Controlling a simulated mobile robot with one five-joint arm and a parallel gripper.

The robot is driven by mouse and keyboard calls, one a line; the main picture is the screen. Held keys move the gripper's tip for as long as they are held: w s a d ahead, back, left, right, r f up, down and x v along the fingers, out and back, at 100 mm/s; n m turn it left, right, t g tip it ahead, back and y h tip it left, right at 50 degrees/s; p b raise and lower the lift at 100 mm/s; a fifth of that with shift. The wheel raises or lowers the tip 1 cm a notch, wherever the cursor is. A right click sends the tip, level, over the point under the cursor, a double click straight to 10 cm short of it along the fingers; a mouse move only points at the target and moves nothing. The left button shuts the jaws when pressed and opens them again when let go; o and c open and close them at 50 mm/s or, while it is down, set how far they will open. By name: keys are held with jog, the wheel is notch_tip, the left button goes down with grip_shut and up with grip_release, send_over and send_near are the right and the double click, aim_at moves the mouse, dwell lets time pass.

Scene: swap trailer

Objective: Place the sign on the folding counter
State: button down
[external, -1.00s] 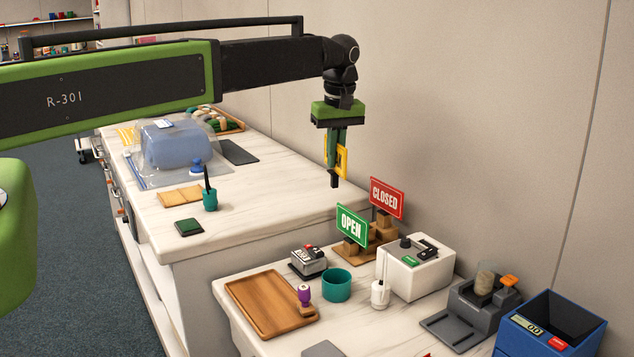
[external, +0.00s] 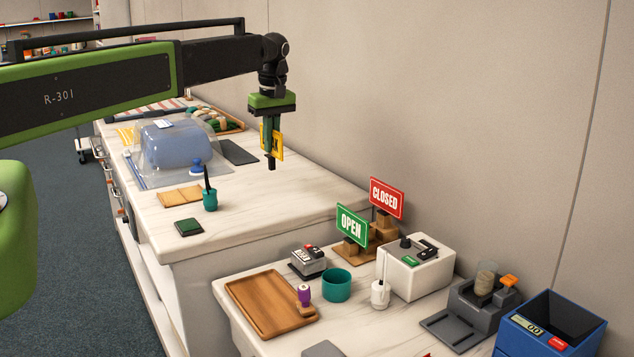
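My gripper (external: 270,160) points down above the long white marbled counter (external: 300,195), which may be the folding counter. A green OPEN sign (external: 352,225) and a red CLOSED sign (external: 387,197) stand on wooden holders on the lower counter (external: 250,329) in front.
On the long counter are a blue bundle under clear plastic (external: 175,144), a dark mat (external: 239,152), a teal pot (external: 210,201), a dark green pad (external: 188,228) and a crate (external: 232,124). Its right part is bare. A wall (external: 480,100) runs behind.

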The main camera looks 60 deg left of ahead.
jog(key=a+f+b, duration=0.2)
jog(key=f, duration=0.1)
jog(key=a+f+b, duration=0.2)
jog(key=f+b, duration=0.1)
jog(key=a+f+b, duration=0.2)
jog(key=a, duration=0.1)
jog(key=shift+s+f, duration=0.25)
jog(key=shift+f, duration=0.15)
jog(key=shift+r, duration=0.25)
jog(key=shift+f, duration=0.25)
jog(key=c, duration=1.6)
grip_release()
jog(key=shift+r, duration=0.1)
